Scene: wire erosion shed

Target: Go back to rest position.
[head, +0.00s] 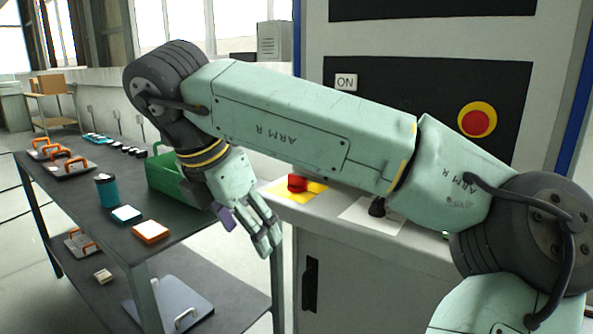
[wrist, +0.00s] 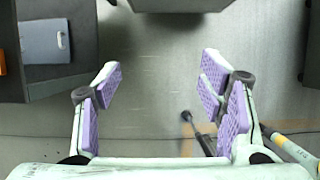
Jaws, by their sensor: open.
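My gripper (head: 248,232) hangs at the end of my bent arm, between the dark workbench (head: 130,255) and the grey machine console (head: 370,262), pointing down.
The bench carries a teal cup (head: 107,190), a teal block (head: 127,214), an orange block (head: 151,232) and orange-handled plates (head: 70,167). A grey-blue plate (head: 172,303) lies on the lower shelf. The console has a red knob (head: 297,183) and a black joystick (head: 377,207).

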